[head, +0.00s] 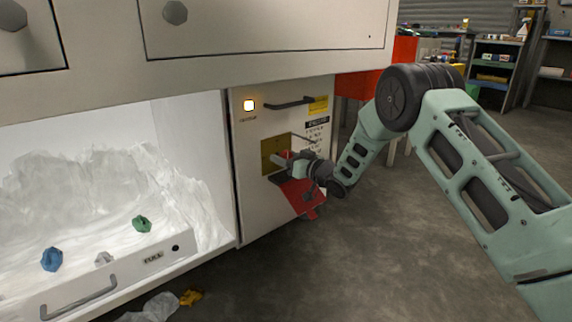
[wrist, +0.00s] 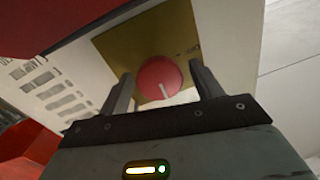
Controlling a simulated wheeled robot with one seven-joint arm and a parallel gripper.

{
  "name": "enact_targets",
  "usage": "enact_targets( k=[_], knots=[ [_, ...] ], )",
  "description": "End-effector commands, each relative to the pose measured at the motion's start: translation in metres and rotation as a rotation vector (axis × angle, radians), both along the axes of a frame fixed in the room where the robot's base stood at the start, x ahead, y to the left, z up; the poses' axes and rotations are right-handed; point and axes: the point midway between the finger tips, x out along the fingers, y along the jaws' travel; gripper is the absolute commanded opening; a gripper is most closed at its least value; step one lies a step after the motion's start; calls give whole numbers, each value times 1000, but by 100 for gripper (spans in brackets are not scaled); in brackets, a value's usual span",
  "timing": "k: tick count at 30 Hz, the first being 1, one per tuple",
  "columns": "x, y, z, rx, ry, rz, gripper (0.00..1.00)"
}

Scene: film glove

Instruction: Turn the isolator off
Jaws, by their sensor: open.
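The isolator is a round red knob (wrist: 160,78) with a pale pointer line, on a yellow plate (wrist: 120,50) in the wrist view. In the head view the yellow plate (head: 268,160) is on the front of a pale cabinet, and my gripper (head: 291,163) is in front of it and partly hides the knob. In the wrist view my gripper (wrist: 163,88) is open, with one finger on each side of the knob. I cannot tell whether the fingers touch it. A lit indicator lamp (head: 249,105) glows above the plate.
A dark handle (head: 290,103) and a yellow label (head: 318,106) are above the plate. A red panel (head: 300,197) is below my gripper. A lit bay with crumpled white film (head: 90,190) is to the left. Grey floor (head: 400,270) is clear to the right.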

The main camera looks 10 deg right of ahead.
Motion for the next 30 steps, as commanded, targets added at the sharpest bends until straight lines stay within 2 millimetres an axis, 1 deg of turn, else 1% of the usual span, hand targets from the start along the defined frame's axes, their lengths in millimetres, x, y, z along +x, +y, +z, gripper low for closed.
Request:
enact_targets(
  k=[3,11,12,14,15,16,25,30],
  knots=[
    [4,3,-1,-1,0,0,65],
    [5,3,0,-1,1,-1,65],
    [5,3,0,-1,1,-1,54],
    [5,3,0,-1,1,-1,37],
    [4,3,0,-1,1,-1,26],
    [4,3,0,-1,1,-1,22],
    [4,3,1,-18,-9,0,22],
    [4,4,3,-78,-39,1,22]
  ],
)
